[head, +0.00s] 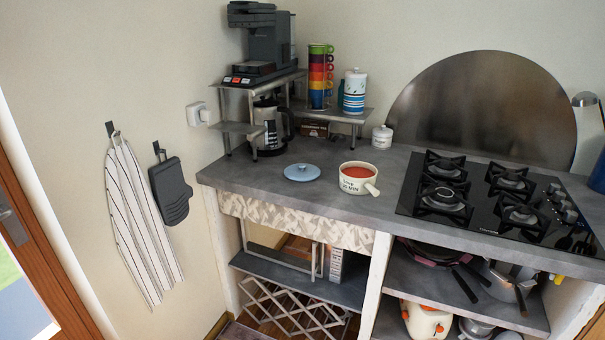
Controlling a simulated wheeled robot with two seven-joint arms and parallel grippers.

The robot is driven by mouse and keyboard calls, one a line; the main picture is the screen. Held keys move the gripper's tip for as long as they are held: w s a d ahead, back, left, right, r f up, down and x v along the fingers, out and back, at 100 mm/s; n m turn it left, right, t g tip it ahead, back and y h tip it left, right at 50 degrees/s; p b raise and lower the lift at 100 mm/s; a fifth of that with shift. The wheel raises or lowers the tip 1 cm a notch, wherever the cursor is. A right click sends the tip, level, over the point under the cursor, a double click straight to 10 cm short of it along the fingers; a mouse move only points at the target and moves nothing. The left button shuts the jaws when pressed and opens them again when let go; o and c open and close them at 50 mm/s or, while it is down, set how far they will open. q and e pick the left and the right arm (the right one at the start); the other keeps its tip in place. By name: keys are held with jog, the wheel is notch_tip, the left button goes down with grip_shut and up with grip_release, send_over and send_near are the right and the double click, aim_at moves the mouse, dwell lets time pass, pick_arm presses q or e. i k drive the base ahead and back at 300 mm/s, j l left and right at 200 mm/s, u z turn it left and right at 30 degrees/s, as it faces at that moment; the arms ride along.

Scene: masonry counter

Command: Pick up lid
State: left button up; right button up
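A round light-blue lid (302,172) with a small knob on top lies flat on the grey counter (250,181). It is to the left of a cream soup pot (358,178), apart from it. The pot is uncovered, shows red-orange contents, and its short handle points to the front right. Neither of my grippers is in the head view.
A metal shelf (240,128) with a coffee maker, glass jug and stacked coloured mugs (320,75) stands behind the lid. A small white jar (382,137) is behind the pot. A black gas hob (480,200) is to the right. The counter's front edge is close to the lid.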

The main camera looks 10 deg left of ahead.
aim_at(300, 172)
jog(key=i+j+z, duration=0.1)
jog(key=i+z, duration=0.2)
jog(key=i, duration=0.7)
